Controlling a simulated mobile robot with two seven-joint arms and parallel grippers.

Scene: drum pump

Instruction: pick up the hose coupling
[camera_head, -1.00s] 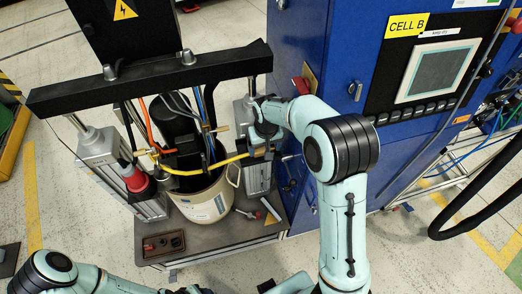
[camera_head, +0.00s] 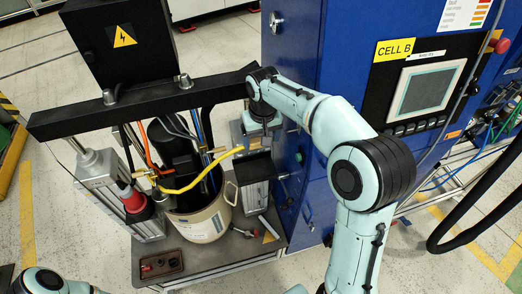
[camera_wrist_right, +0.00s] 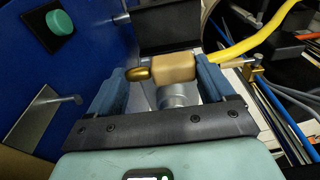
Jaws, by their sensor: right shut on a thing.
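The hose coupling (camera_wrist_right: 174,67) is a tan block with a rounded brass tip, in the middle of the right wrist view. It lies crosswise between the two blue fingers of my right gripper (camera_wrist_right: 165,80), which is shut on it. A silver cylinder shows just below the block; I cannot tell whether they touch. The yellow hose (camera_wrist_right: 240,40) runs off to the upper right. In the head view my right gripper (camera_head: 262,138) is beside the right post of the pump, and the yellow hose (camera_head: 205,176) rises to it. The coupling is mostly hidden there. My left gripper is out of view.
The drum (camera_head: 204,221) stands under the black crossbeam (camera_head: 150,107), between two posts. The blue cabinet (camera_head: 325,60) stands close to the right of my right gripper. A brown tray (camera_head: 161,265) lies at the front of the platform.

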